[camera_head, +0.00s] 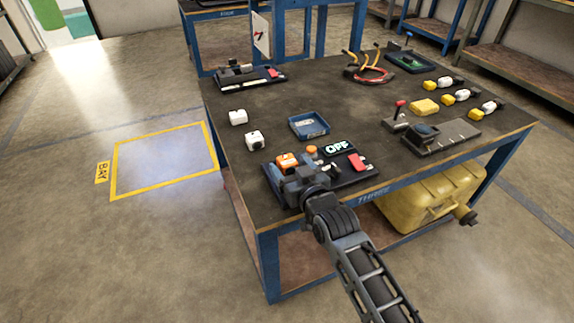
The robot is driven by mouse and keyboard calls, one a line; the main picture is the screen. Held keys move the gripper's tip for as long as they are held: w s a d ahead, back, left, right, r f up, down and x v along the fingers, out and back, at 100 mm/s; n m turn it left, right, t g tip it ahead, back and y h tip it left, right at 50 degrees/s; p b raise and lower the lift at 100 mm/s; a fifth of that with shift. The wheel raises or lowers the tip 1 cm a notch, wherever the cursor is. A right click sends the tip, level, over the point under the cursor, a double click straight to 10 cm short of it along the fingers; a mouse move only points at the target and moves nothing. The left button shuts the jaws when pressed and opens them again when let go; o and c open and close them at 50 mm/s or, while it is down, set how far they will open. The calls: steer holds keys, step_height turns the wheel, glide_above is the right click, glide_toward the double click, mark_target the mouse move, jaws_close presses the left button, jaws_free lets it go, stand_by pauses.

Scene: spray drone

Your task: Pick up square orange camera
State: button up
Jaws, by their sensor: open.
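The square orange camera (287,160) sits at the left back of a dark station board (344,184) at the table's near left edge. It looks like a small orange block with a dark part, and its lower side is partly covered by my gripper (290,174). My gripper is open and close to the camera on its near side. The fingertips are small and dark here, so I cannot tell whether they touch it or stand around it.
The board also bears a round orange button, an OFF display (338,147) and a red switch (359,161). Two white blocks (254,140) and a blue tray (325,127) stand behind. Yellow pieces (424,107) and a dark device (424,132) are at right.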

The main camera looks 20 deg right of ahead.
steer(key=shift+w, duration=0.1)
steer(key=c, duration=1.2)
steer(key=shift+o, duration=0.2)
